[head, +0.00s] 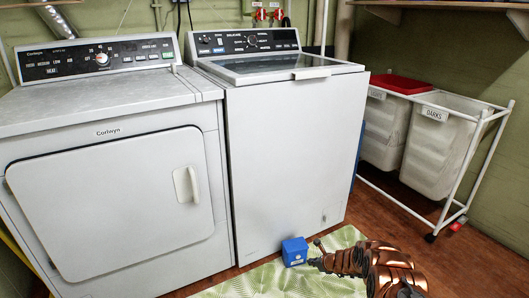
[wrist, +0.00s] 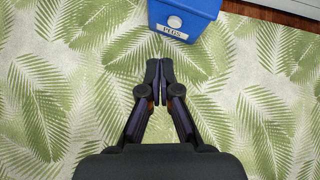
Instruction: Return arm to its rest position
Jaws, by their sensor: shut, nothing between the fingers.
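My gripper (wrist: 159,72) is shut and empty in the wrist view, its fingertips together over a leaf-patterned mat (wrist: 60,100). In the head view my gripper (head: 316,256) is at the end of my copper-coloured arm at the lower right, low over the mat (head: 270,282). A blue box (head: 294,251) labelled PEGS in the wrist view (wrist: 183,16) is on the mat, just beyond the fingertips. I cannot tell from the pictures whether the fingertips touch it.
A white washer (head: 290,160) stands behind the box, with a white dryer (head: 110,190) to its left. At the right stands a wheeled frame (head: 473,150) with white hampers, one labelled DARKS (head: 434,150), and a red lid (head: 402,83). Bare wooden floor (head: 480,262) is at the lower right.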

